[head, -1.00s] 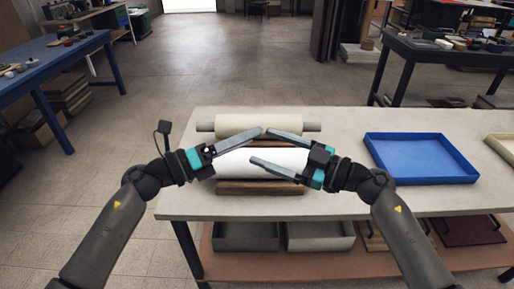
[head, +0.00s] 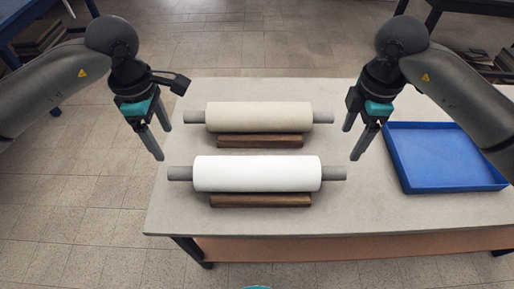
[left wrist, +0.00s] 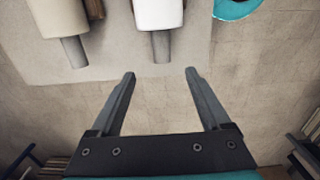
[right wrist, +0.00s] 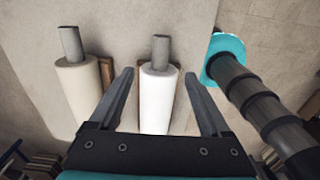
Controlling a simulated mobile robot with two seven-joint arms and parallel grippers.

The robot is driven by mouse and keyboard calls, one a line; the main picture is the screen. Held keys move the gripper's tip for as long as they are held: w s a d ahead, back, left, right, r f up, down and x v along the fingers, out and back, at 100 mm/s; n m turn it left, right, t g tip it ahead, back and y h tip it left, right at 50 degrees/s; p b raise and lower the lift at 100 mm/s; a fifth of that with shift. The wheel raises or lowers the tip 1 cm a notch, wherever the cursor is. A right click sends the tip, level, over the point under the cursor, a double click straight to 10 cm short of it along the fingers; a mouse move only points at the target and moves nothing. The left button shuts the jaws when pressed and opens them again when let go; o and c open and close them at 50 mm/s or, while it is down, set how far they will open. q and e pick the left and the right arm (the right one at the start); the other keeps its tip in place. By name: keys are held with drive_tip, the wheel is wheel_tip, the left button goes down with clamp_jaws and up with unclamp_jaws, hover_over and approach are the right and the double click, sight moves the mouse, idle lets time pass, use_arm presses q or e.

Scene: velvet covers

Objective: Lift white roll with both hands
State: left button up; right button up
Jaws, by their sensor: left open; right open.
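The white roll (head: 257,173) lies across the near part of the table on a wooden support (head: 260,200), with a grey core end sticking out on each side. My left gripper (head: 163,143) is open and empty, above and just beyond the roll's left end. My right gripper (head: 352,144) is open and empty, above and just beyond its right end. In the left wrist view the white roll (left wrist: 158,14) is ahead of the fingers, its core end apart from them. In the right wrist view the white roll (right wrist: 158,98) appears between the open fingers, with no contact visible.
A cream roll (head: 258,117) rests on another wooden support (head: 260,141) behind the white one. A blue tray (head: 445,185) stands on the right of the table. The table's front strip (head: 250,224) is clear.

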sight(175, 169)
use_arm(q)
drive_tip(key=shift+s+a, duration=0.15)
drive_tip(key=shift+a, duration=0.1)
use_arm(e)
drive_tip(key=shift+s+d, duration=0.1)
drive_tip(key=shift+d, duration=0.1)
drive_tip(key=shift+s, duration=0.1)
use_arm(q)
wheel_tip(175, 169, down, 15)
drive_tip(key=shift+f, duration=0.1)
use_arm(e)
wheel_tip(175, 169, down, 15)
drive_tip(key=shift+f, duration=0.1)
use_arm(q)
clamp_jaws()
use_arm(e)
clamp_jaws()
idle(0.7)
